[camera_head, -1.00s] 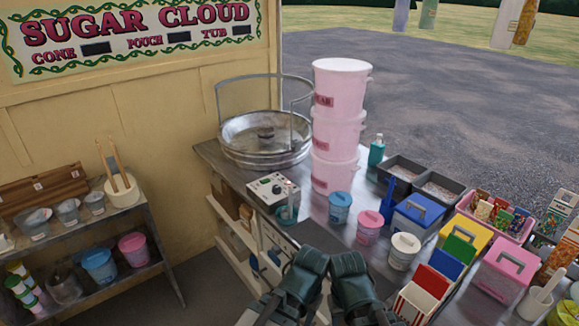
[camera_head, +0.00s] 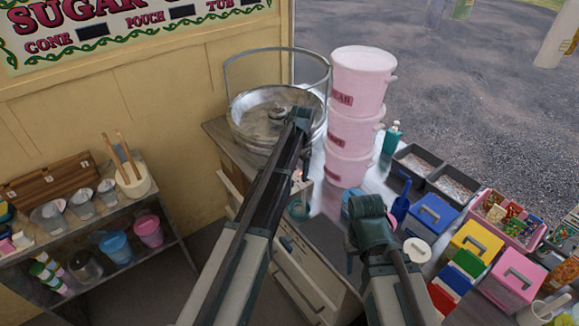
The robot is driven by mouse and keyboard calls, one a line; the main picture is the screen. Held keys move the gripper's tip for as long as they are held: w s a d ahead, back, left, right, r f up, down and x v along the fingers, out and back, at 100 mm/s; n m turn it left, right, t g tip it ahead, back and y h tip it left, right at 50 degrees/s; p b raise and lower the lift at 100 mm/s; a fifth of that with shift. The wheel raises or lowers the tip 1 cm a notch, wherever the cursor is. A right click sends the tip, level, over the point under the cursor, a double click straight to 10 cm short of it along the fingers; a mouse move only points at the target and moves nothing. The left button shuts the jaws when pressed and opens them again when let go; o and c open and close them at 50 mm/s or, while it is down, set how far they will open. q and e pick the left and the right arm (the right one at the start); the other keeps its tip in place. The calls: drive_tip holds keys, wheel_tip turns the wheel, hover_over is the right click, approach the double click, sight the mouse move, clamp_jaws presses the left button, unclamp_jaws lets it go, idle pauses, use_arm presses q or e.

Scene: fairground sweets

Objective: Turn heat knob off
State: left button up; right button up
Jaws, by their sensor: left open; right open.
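The control box with the knobs (camera_head: 303,184) stands on the counter in front of the metal floss bowl. My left arm (camera_head: 255,215) crosses in front of it, so only a small part of its right side shows and the heat knob's setting cannot be seen. The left arm's dark green joint (camera_head: 300,120) is over the front right of the bowl (camera_head: 262,105). My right arm (camera_head: 375,240) is lower and to the right, with its green joint over the counter near the jars. Neither gripper's fingers can be made out; they are hidden by the arms.
Stacked pink sugar tubs (camera_head: 358,120) stand right of the bowl. A white-lidded jar (camera_head: 417,250), a blue box (camera_head: 432,213), and yellow (camera_head: 475,243) and pink (camera_head: 512,280) boxes crowd the right. A shelf (camera_head: 165,225) with cups stands at left.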

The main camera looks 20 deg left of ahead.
use_arm(q)
drive_tip(key=w+a+r+p, duration=0.1)
drive_tip(key=w+a+r, duration=0.1)
drive_tip(key=w+a, duration=0.25)
drive_tip(key=shift+m, duration=0.4)
drive_tip(key=f+b, duration=1.3)
drive_tip(key=shift+w+f+b, duration=0.3)
drive_tip(key=shift+w+b, duration=0.05)
use_arm(e)
wheel_tip(320, 180, down, 12)
drive_tip(key=shift+r, duration=0.25)
use_arm(q)
drive_tip(key=shift+r, duration=0.1)
drive_tip(key=shift+c, duration=0.2)
clamp_jaws()
